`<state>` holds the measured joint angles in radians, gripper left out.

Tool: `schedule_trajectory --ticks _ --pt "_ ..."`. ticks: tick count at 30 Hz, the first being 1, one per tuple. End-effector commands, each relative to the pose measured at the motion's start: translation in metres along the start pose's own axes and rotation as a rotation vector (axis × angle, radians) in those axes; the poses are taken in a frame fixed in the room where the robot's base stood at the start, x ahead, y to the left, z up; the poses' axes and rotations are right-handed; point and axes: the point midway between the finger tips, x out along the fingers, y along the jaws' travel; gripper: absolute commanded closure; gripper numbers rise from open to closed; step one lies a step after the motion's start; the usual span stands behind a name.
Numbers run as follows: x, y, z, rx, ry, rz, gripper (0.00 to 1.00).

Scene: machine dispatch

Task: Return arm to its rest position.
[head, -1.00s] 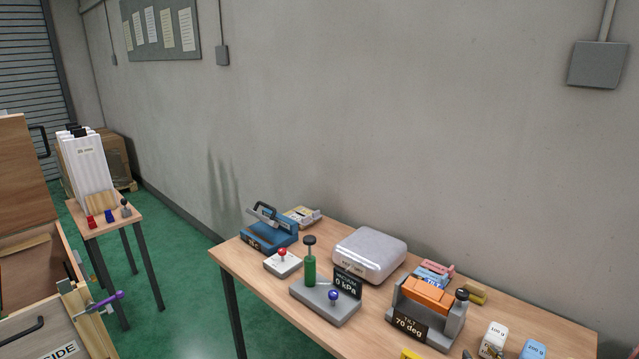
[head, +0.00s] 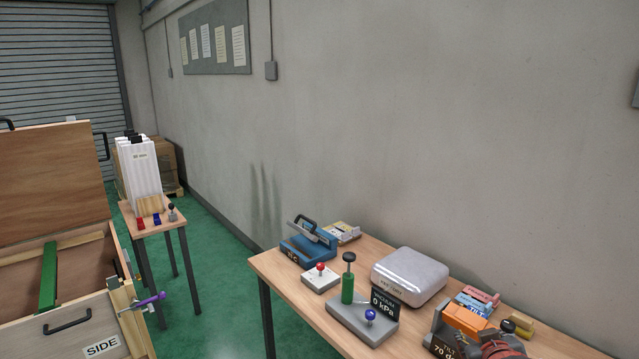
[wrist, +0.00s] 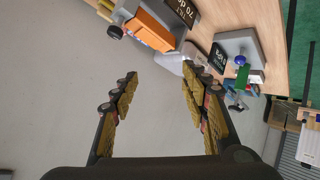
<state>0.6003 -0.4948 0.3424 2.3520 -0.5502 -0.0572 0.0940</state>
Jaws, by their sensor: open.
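My gripper (wrist: 160,78) is open in the wrist view, with its two padded fingers apart and nothing between them. Beyond the fingertips are the grey wall, the orange-topped tilt device (wrist: 153,28) and the edge of the workbench (wrist: 272,18). The fingertips look apart from these things. In the head view my gripper cannot be made out clearly; a dark and reddish shape at the bottom right partly covers the tilt device (head: 466,318).
The workbench (head: 285,292) also holds a vacuum stand (head: 352,325) reading 0 kPa, a silver case (head: 410,275), a red-button box (head: 320,278) and a blue device (head: 308,250). A wooden crate (head: 55,180) and a small side table (head: 158,226) stand left. Green floor separates them.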

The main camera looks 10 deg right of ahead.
Motion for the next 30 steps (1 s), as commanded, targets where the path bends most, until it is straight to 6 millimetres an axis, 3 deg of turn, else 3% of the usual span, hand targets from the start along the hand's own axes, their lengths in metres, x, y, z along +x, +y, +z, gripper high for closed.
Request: schedule_trajectory --ticks 1,5,12,18,22,30 --pt "-0.016 -0.017 -0.008 0.003 -0.016 -0.02 0.55" --pt "-0.059 -0.06 -0.008 0.03 -0.1 -0.088 0.55" --pt "-0.154 -0.144 0.017 0.038 -0.264 -0.301 0.55" --pt "-0.213 -0.183 0.043 0.011 -0.361 -0.444 0.55" --pt "-0.227 -0.191 0.051 0.001 -0.387 -0.477 0.55" --pt "-0.227 -0.191 0.051 0.001 -0.389 -0.479 0.55"
